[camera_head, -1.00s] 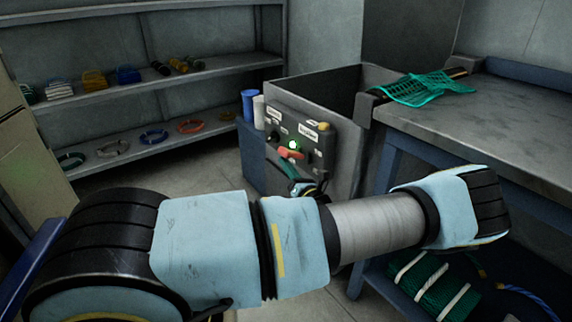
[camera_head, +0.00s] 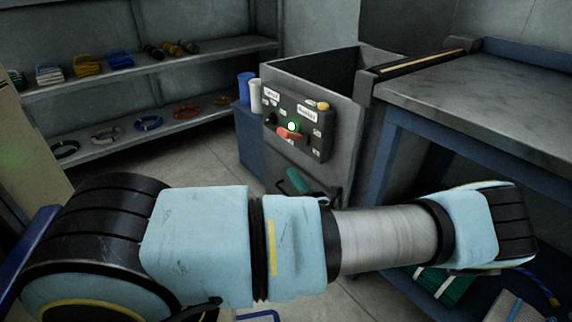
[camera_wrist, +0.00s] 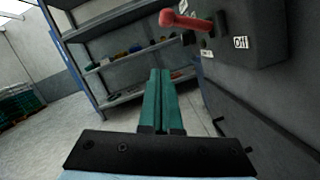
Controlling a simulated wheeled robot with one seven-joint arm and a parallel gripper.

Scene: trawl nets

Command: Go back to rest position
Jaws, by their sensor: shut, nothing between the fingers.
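My gripper (camera_head: 298,181) is shut and empty in front of the lower part of the grey machine (camera_head: 340,110), just below its control panel (camera_head: 300,128). Its two teal fingers (camera_wrist: 161,98) lie together in the wrist view, pointing toward the shelves. The red lever (camera_head: 291,134) on the panel stands apart from the fingers; it also shows at the top of the wrist view (camera_wrist: 188,20), near an "Off" label. A green light (camera_head: 292,126) glows on the panel. My arm crosses the lower head view and hides part of the floor.
A metal worktable (camera_head: 480,95) stands at the right, with green netting (camera_head: 442,286) on its lower shelf. Shelves (camera_head: 150,70) with ropes and coils stand at the back left. A blue bin (camera_head: 248,150) adjoins the machine. Open floor (camera_head: 190,160) lies between shelves and machine.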

